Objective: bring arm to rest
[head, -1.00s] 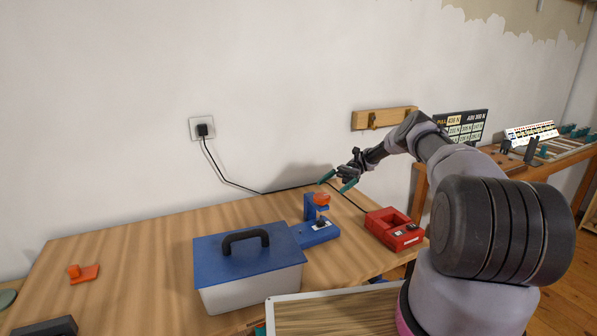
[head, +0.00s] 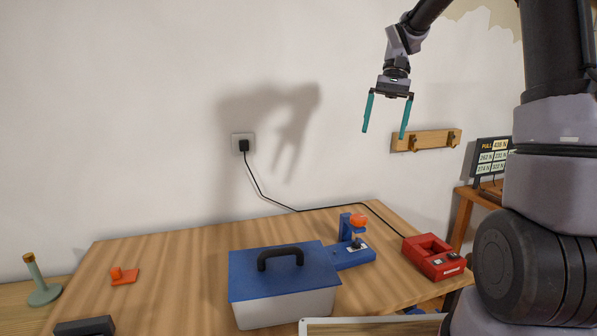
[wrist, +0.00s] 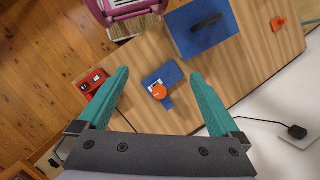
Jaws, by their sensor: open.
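My gripper (head: 387,117) hangs high in front of the white wall in the head view, its two teal fingers spread wide and pointing down. Nothing is between the fingers. In the wrist view my gripper (wrist: 163,88) looks down on the table from above, with its fingers at either side of the picture. My arm rises along the right of the head view and bends over at the top. The gripper is well clear of the table and touches nothing visible.
The wooden table (head: 190,260) holds a blue-lidded box (head: 285,290), a blue device with an orange knob (head: 353,250), a red device (head: 434,258) and an orange piece (head: 124,276). A wooden rack (head: 430,140) is on the wall, right of the gripper. A socket (head: 243,143) has a black cable.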

